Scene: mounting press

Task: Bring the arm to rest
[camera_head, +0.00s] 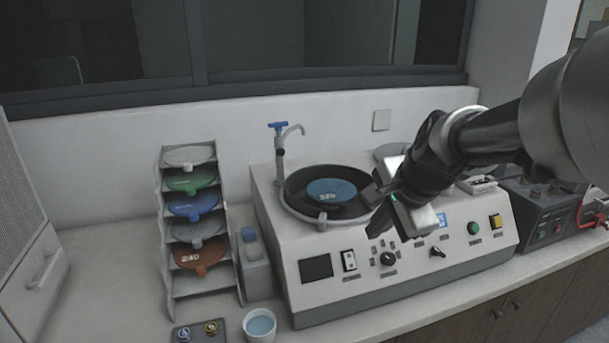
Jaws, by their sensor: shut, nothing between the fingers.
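My arm reaches in from the right edge of the head view, over the right part of a white polishing machine (340,295). A blue disc marked 320 (332,190) lies in the bowl.
A tap with a blue handle (281,150) stands behind the bowl. A rack (170,270) of coloured discs stands at left. A cup (260,325) and small tray (197,332) are at the front. A dark power unit (540,215) with red leads stands at right.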

